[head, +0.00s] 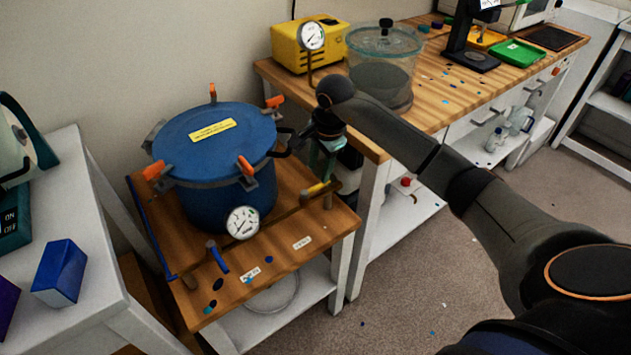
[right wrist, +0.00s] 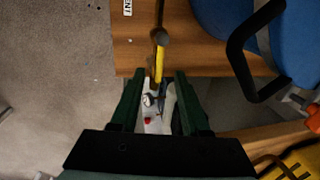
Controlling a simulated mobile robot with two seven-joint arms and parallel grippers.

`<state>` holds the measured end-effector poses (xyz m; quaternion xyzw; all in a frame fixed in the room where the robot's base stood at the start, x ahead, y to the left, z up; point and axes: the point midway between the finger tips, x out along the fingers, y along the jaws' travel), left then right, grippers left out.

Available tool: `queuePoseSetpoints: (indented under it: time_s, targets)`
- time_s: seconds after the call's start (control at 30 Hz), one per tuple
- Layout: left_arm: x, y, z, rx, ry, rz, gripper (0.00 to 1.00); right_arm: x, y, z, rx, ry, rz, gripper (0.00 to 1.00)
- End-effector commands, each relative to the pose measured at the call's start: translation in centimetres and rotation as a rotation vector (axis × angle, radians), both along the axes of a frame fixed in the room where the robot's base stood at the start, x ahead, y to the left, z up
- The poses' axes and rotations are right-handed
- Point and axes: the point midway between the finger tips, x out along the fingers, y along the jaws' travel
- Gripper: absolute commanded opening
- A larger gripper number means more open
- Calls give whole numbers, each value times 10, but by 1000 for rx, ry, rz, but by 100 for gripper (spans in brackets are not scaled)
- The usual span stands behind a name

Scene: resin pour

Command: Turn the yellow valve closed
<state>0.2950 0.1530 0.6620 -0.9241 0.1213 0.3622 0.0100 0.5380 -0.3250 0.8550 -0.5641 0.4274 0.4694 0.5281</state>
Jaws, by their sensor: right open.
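The yellow valve (head: 317,188) is a small yellow lever on the pipe at the right side of the wooden stand, beside the blue pressure pot (head: 215,145). In the right wrist view the yellow lever (right wrist: 159,64) points toward my gripper, its near end showing between the fingertips. My right gripper (head: 322,168) is open, just above and behind the valve in the head view; its two dark green fingers (right wrist: 155,88) lie either side of the lever. I see no contact, and the depth between them is unclear. My left gripper is not in view.
A blue-handled valve (head: 218,259) and a gauge (head: 243,222) sit at the stand's front. The pot's black side handle (right wrist: 240,50) is close to my right gripper. A workbench (head: 440,95) with a clear chamber (head: 384,65) and yellow pump (head: 300,45) stands behind.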

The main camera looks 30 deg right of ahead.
Motion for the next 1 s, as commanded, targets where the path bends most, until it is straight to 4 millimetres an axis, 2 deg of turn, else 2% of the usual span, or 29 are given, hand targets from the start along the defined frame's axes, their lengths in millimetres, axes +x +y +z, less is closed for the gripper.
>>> queuePoseSetpoints:
  time_s: [0.03, 0.1, 0.3, 0.5, 0.73, 1.0]
  targets:
    - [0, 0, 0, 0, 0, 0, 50, 1, 2, -13, 4, 5, -1, 46]
    - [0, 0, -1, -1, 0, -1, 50, 4, 2, -26, 4, 4, 0, 46]
    - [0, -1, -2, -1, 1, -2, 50, 10, 2, -53, 3, 1, -1, 46]
    - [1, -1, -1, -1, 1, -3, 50, 12, 2, -63, 2, -1, 0, 46]
    - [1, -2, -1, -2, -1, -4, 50, 12, 1, -63, 1, -1, 0, 46]
    - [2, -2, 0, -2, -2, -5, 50, 12, 1, -63, 1, -1, -1, 17]
